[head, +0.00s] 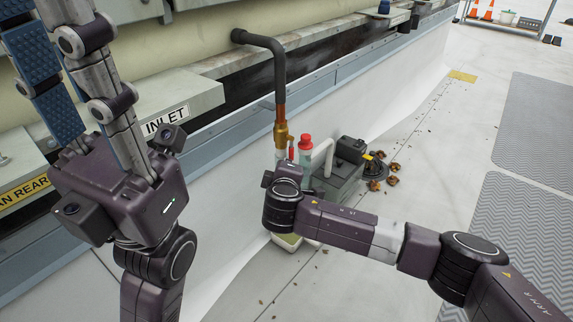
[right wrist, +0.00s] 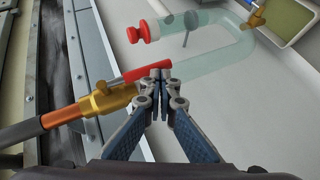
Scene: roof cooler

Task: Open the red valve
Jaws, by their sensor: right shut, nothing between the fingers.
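The red valve lever (right wrist: 148,73) sits beside a brass valve body (right wrist: 112,99) in the right wrist view and runs roughly along the pipe. In the head view the lever (head: 291,150) shows small beside the brass fitting (head: 281,136). My right gripper (right wrist: 160,76) is shut and empty, its tips close to the lever's free end; I cannot tell whether they touch. In the head view its fingers are hidden behind my right wrist. My left gripper (head: 88,62) is raised at the left, with its fingertips cut off by the frame.
A clear curved tube (right wrist: 205,66) leads from the valve. A red-capped fitting (right wrist: 143,31) stands near it. A dark pump unit (head: 350,150) is just beyond my right wrist. The wall with the INLET label (head: 165,120) bounds the left. Open floor lies right.

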